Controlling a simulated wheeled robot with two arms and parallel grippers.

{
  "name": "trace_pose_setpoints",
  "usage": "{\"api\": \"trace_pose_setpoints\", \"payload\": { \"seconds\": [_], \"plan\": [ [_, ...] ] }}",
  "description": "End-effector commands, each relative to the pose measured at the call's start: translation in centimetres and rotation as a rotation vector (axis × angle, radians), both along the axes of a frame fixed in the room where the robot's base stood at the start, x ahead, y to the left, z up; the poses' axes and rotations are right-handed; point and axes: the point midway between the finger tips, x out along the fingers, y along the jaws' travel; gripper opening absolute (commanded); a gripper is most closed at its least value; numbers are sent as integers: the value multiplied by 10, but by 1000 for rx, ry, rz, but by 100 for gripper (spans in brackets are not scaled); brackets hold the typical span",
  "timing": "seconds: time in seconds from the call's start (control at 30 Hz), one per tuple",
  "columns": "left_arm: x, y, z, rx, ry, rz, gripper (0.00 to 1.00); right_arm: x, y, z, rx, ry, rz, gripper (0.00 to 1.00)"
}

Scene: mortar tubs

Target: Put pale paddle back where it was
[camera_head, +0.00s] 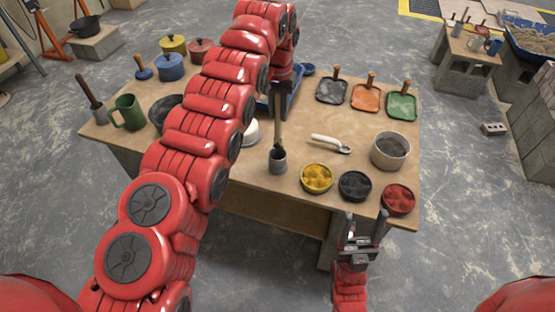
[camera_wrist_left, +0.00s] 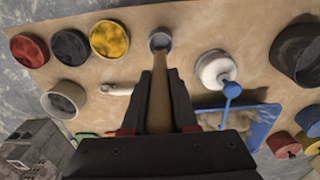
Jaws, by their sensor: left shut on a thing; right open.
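My left gripper (camera_head: 282,84) is shut on the pale paddle (camera_head: 278,122), a long tan wooden stick, and holds it near upright over the table. The paddle also shows between the fingers in the left wrist view (camera_wrist_left: 160,105). Its lower end meets the mouth of a small grey cup (camera_head: 278,162), which also shows in the left wrist view (camera_wrist_left: 160,38). I cannot tell how deep the end sits in the cup. My right gripper (camera_head: 364,222) is open and empty, in front of the table's front edge.
Yellow (camera_head: 316,178), black (camera_head: 355,185) and red (camera_head: 398,198) tubs line the front right of the table (camera_head: 245,178). A white-handled tool (camera_head: 330,143) and a grey bucket (camera_head: 390,151) lie behind them. A white pot (camera_wrist_left: 215,70) and a blue tray (camera_wrist_left: 262,128) stand near the cup.

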Motion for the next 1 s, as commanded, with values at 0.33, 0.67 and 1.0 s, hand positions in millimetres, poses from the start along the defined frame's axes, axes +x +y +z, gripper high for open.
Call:
{"api": "trace_pose_setpoints", "payload": {
  "seconds": [0.33,0.67,1.0],
  "plan": [
    [-1,-1,-47,0,4,-1,0,0,0,18,0,0,0,64],
    [-1,0,-89,2,6,0,0,0,0,32,0,0,0,64],
    [0,0,-100,1,0,-1,0,0,0,29,0,0,0,64]
  ]
}}
